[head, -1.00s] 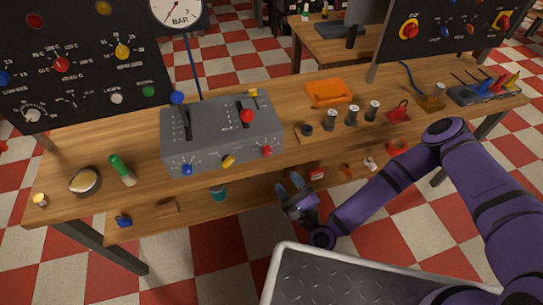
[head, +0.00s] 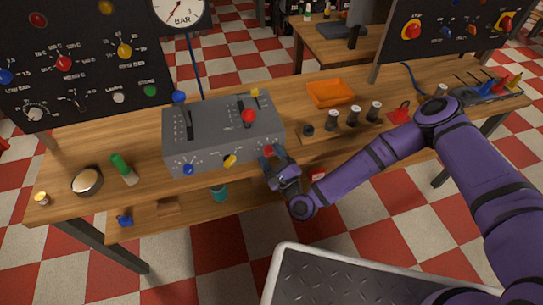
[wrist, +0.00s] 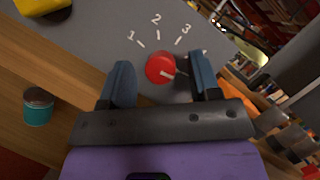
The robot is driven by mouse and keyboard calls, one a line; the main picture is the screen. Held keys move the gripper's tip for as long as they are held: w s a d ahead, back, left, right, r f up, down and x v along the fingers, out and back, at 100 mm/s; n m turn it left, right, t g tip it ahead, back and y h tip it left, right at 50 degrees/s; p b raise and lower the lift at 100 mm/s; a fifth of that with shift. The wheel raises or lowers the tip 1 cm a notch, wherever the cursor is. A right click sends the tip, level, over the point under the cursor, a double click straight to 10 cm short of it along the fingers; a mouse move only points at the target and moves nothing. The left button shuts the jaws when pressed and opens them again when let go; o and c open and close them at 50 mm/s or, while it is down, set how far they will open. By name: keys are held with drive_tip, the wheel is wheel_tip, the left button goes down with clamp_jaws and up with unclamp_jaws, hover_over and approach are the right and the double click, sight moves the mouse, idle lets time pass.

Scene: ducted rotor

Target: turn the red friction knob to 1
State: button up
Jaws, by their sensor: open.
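The red friction knob (head: 267,150) is on the front face of the grey control box (head: 215,150), near its right end. In the wrist view the red knob (wrist: 158,66) sits below a scale marked 1, 2 and 3, with a short white mark low on its right side. My gripper (head: 273,160) is at the box front by the knob. In the wrist view my gripper (wrist: 160,63) is open, one blue finger on each side of the knob, with gaps visible. I cannot tell how far the fingertips reach along the knob's depth.
A yellow knob (head: 230,161) and a blue knob (head: 187,169) are left of the red one. A red-topped lever (head: 249,115) stands on the box top. A teal can (wrist: 38,105) is on the lower shelf. Black-and-silver cylinders (head: 354,116) stand to the right.

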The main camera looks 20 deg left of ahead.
drive_tip(key=c, duration=0.9)
